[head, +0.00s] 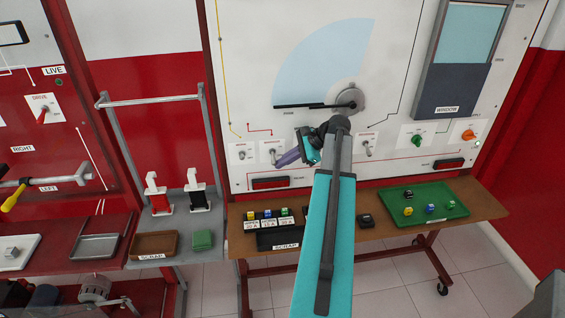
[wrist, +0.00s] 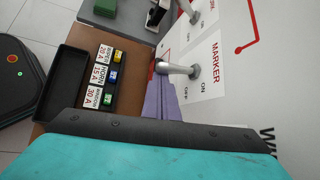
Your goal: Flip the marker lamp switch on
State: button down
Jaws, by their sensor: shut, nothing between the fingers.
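The marker lamp switch is a silver toggle lever (wrist: 178,68) on the white panel beside the MARKER label (wrist: 216,62). ON and OFF are printed next to its base. Its lever stands out from the panel and leans toward the OFF side. In the head view this switch (head: 273,148) is partly behind my gripper. My gripper (head: 279,160) has purple fingers, shut and empty. In the wrist view the fingertips (wrist: 161,82) are right beside the lever's end; I cannot tell whether they touch it.
A neighbouring toggle (head: 241,154) sits to the left and another (head: 367,149) to the right. A red lamp (head: 275,182) is below.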

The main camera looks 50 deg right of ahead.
jog(key=shift+r+p, duration=0.35)
jog(key=shift+p, duration=0.1)
jog(key=shift+s+a+r+p, duration=0.15)
jog(key=shift+r+p, duration=0.45)
jog(key=shift+p, duration=0.55)
jog(key=shift+r, duration=0.1)
jog(key=shift+r+p, duration=0.7)
jog(key=shift+p, duration=0.05)
jog(key=shift+r, duration=0.1)
jog(key=b+v, duration=0.3)
jog(key=v, duration=1)
jog(key=shift+s+d, duration=0.2)
jog(key=shift+s, duration=0.05)
